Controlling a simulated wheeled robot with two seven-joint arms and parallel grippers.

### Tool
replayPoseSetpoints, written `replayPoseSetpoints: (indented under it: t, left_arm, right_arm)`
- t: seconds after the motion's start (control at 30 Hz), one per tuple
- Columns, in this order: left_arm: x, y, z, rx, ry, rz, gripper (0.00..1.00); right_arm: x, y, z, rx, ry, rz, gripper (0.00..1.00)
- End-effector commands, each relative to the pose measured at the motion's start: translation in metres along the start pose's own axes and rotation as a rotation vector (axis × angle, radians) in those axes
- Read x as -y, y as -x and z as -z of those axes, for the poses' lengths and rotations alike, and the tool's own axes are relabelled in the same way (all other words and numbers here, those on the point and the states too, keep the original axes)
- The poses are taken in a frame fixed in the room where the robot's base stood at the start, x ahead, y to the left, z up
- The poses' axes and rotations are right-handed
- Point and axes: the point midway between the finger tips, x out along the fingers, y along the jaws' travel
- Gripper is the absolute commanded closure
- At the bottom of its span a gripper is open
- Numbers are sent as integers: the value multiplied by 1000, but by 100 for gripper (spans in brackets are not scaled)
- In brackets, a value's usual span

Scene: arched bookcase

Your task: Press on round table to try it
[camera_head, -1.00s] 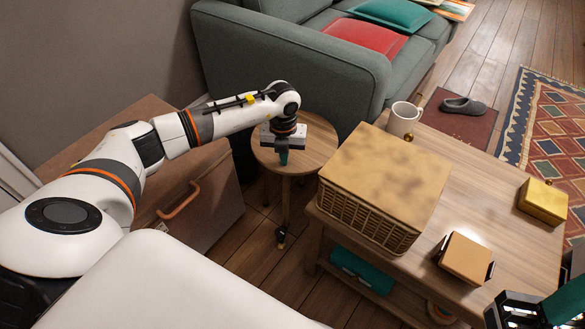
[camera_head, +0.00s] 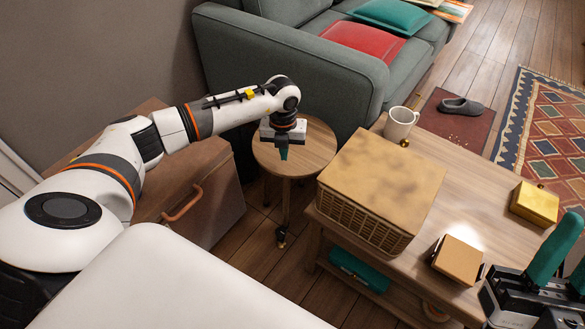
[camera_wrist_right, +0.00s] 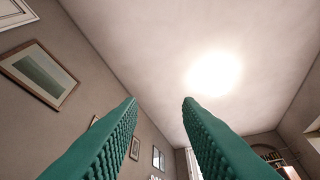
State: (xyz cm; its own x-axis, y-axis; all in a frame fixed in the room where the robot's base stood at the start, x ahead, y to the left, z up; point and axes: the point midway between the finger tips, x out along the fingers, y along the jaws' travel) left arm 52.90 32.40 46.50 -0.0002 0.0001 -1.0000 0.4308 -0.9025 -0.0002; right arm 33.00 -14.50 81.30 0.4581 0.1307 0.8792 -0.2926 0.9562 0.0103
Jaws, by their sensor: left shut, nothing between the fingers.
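The small round wooden table (camera_head: 316,150) stands between the sofa arm and the wooden cabinet in the head view. My left gripper (camera_head: 284,154) points down over the middle of its top, with its teal fingertips shut and empty. I cannot tell whether the tips touch the wood or hover just above it. My right gripper (camera_head: 561,262) is at the lower right edge of the head view, fingers up. In the right wrist view its two teal fingers (camera_wrist_right: 160,105) are apart with nothing between them.
A low table (camera_head: 469,205) carries a lidded wicker basket (camera_head: 380,185), a white mug (camera_head: 400,124), a gold box (camera_head: 535,203) and a tan box (camera_head: 458,260). A grey sofa (camera_head: 290,65) stands behind the round table, a wooden cabinet (camera_head: 215,205) to its left.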

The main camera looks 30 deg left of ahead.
Motion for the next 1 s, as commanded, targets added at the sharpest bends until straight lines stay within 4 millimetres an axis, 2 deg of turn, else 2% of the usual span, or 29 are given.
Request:
replayPoseSetpoints:
  t: [0.47, 1.0]
  left_arm:
    - [0, 16, 0, 0, 0, 0, 100]
    - [0, 33, 0, 0, 0, 0, 100]
  right_arm:
    - [6, 1, 46, -311, 17, 9, 68]
    - [14, 26, 94, -671, 33, 25, 68]
